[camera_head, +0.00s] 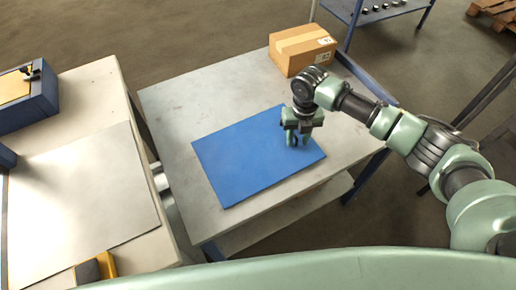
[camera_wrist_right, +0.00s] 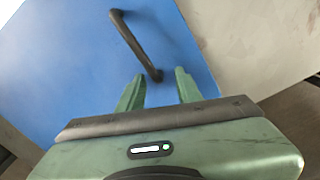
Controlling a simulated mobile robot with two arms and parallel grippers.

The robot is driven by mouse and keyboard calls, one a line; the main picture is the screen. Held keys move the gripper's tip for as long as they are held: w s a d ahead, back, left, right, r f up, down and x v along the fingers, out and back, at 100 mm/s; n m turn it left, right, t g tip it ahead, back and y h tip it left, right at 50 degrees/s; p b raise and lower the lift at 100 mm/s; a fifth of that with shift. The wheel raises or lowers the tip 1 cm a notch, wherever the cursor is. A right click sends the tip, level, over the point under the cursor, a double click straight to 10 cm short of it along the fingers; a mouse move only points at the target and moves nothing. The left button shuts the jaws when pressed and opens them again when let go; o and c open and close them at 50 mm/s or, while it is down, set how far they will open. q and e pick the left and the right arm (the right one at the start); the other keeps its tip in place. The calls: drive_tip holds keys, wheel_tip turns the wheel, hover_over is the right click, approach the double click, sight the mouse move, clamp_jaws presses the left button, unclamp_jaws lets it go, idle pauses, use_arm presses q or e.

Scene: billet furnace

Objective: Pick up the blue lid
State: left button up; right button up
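The blue lid (camera_head: 240,160) is a flat blue panel lying on the grey table (camera_head: 180,110). It fills much of the right wrist view (camera_wrist_right: 60,70). A dark bar handle (camera_wrist_right: 133,42) stands on the lid and runs towards my fingers. My right gripper (camera_head: 298,139) is over the right part of the lid. In the right wrist view my right gripper (camera_wrist_right: 158,88) has its two green fingers apart, with the near end of the handle between or just beyond their tips. I cannot tell if they touch it. My left gripper is not in view.
A cardboard box (camera_head: 302,50) stands at the table's back corner. A second table (camera_head: 115,90) on the left holds a grey sheet (camera_head: 85,200) and a blue device (camera_head: 28,98). A blue rack (camera_head: 375,12) and a pallet (camera_head: 494,12) are behind. The table's left part is clear.

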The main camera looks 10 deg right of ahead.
clamp_jaws()
drive_tip(key=shift+r, duration=0.1)
idle(1.2)
